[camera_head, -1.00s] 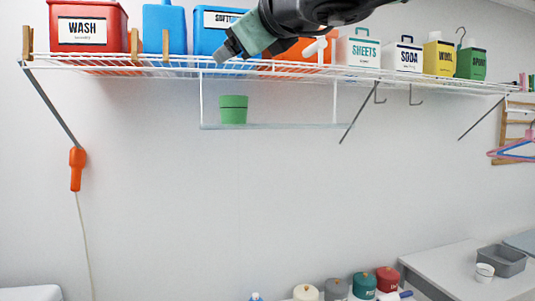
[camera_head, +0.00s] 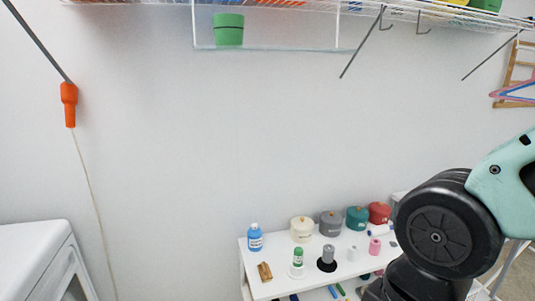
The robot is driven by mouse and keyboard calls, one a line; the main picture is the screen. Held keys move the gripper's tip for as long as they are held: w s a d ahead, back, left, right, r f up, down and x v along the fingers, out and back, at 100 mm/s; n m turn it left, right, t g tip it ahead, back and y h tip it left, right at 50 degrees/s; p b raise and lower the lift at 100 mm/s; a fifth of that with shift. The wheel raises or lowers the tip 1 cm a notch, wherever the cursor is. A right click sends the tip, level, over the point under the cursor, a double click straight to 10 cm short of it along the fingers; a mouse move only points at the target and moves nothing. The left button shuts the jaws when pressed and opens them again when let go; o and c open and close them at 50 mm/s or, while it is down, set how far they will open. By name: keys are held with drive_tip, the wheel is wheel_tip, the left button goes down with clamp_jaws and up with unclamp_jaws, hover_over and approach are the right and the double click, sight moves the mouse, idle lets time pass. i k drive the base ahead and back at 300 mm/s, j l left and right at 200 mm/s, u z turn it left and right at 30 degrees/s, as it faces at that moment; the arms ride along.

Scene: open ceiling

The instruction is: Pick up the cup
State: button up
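A green cup-like container (camera_head: 228,29) stands upright on the narrow hanging rack below the wire shelf, at the upper left of centre. Which object the task means by the cup is not certain. A small whitish cup beside a grey bin showed earlier at the lower right; that area is now behind my arm. My arm's dark joint and teal link fill the right side. My gripper itself is outside the picture, so its fingers cannot be seen.
A white cart (camera_head: 257,289) below holds a blue bottle (camera_head: 255,238), several lidded canisters and thread spools. A wire shelf (camera_head: 420,10) runs along the top. An orange-handled cord (camera_head: 69,105) hangs left above a white appliance (camera_head: 38,255). The middle wall is clear.

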sight(228, 28)
drive_tip(key=z, duration=1.25)
drive_tip(key=u, duration=1.8)
drive_tip(key=i+l+z, duration=0.25)
drive_tip(key=i+l, duration=0.2)
drive_tip(key=l, duration=0.15)
drive_tip(key=i+l+z, duration=0.2)
drive_tip(key=i+l, duration=0.25)
drive_tip(key=l, duration=0.1)
